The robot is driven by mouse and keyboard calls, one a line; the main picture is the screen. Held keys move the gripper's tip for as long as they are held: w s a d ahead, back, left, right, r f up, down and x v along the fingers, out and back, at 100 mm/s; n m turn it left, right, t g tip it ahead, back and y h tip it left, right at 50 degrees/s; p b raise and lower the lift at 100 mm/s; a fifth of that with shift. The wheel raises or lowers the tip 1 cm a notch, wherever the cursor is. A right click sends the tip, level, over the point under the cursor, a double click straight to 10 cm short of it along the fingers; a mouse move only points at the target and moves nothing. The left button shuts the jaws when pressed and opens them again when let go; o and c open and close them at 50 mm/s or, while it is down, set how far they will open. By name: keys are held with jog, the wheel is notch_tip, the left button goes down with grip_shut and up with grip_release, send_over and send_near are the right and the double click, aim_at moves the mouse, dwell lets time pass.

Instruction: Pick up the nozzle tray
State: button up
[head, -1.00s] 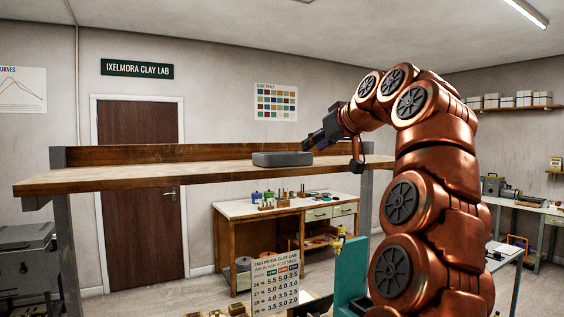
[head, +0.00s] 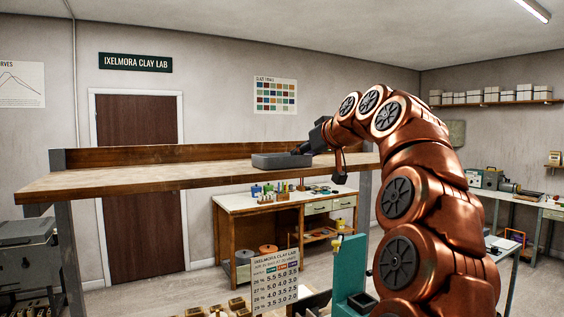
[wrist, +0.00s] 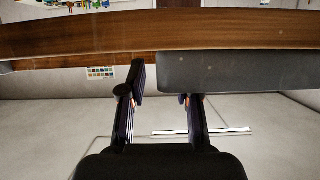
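The nozzle tray (head: 282,161) is a low, dark grey box on the wooden shelf. In the wrist view, which looks upside down, the grey tray (wrist: 245,72) fills the upper right. My gripper (head: 303,148) is at the tray's right end in the head view, with its tip over the rim. In the wrist view my gripper (wrist: 164,84) has its two fingers spread apart. The tray's left edge lies between them, and the right fingertip is hidden at the tray. I cannot tell whether either finger touches it. The tray's inside is not visible.
The wooden shelf (head: 150,178) has a raised back board (head: 170,154) behind the tray. The shelf left of the tray is clear. A workbench (head: 245,203) with small bottles and tools stands beyond and below. A printed chart (head: 275,280) stands below the shelf.

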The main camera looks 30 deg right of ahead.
grip_shut()
jog(key=shift+w+r, duration=0.1)
dwell(0.7)
jog(key=shift+d+r, duration=0.1)
jog(key=shift+r, duration=1.55)
jog(key=shift+s+f+b, duration=0.1)
jog(key=shift+s+b, duration=0.3)
jog(key=shift+b, duration=0.05)
jog(key=s+a+b, duration=0.1)
jog(key=s, duration=0.6)
jog(key=s+a+r+b, duration=0.1)
jog(key=s+b, duration=0.1)
jog(key=s, duration=0.6)
jog(key=shift+a+r+b, duration=0.3)
jog(key=shift+a, duration=0.1)
